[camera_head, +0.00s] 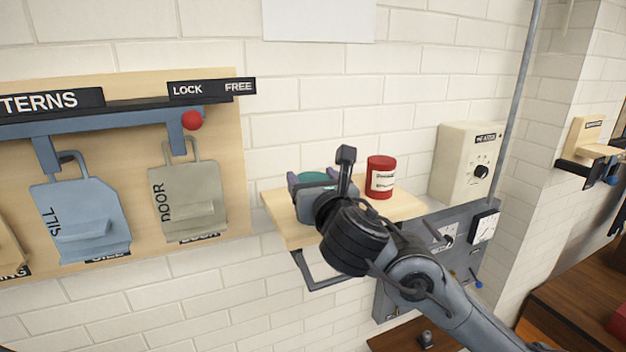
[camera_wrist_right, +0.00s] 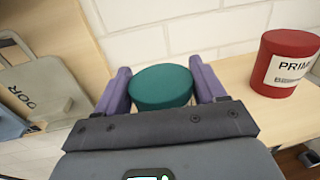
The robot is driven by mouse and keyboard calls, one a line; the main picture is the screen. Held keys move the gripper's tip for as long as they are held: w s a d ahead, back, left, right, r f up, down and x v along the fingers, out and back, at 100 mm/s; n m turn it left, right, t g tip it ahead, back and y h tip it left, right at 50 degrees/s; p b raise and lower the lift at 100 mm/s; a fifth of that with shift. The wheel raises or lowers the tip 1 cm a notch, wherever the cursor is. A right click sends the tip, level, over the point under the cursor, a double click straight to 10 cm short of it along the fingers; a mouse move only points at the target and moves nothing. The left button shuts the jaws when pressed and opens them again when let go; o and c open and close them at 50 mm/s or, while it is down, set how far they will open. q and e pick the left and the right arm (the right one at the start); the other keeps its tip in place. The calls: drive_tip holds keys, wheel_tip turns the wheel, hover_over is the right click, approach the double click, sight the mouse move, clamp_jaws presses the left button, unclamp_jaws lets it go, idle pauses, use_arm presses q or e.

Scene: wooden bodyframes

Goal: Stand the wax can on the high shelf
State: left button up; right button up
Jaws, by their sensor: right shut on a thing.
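The green-topped can (camera_wrist_right: 161,87), which I take to be the wax can, is between the two purple fingers of my right gripper (camera_wrist_right: 163,92). In the head view only part of the can (camera_head: 314,176) shows behind the gripper (camera_head: 308,182). The right gripper is shut on it, over the wooden shelf (camera_head: 405,207) on the brick wall. The can looks upright. Its base is hidden, so I cannot tell whether it touches the shelf. My left gripper is not in view.
A red can (camera_head: 380,178) with a white label stands on the shelf to the right of the gripper. A beige box with a dial (camera_head: 464,165) is on the wall beyond it. A pattern board (camera_head: 235,150) with hanging templates is to the left.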

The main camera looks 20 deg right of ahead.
drive_tip(key=shift+f, duration=0.15)
drive_tip(key=o, duration=1.3)
drive_tip(key=shift+r, duration=0.25)
drive_tip(key=shift+s+f, duration=0.15)
drive_tip(key=shift+s, duration=0.15)
drive_tip(key=shift+s+a+b, duration=0.15)
drive_tip(key=shift+s+a, duration=0.05)
drive_tip(key=shift+s, duration=2.65)
drive_tip(key=shift+s+a+b, duration=0.15)
drive_tip(key=shift+s+a, duration=0.05)
drive_tip(key=shift+s, duration=2.6)
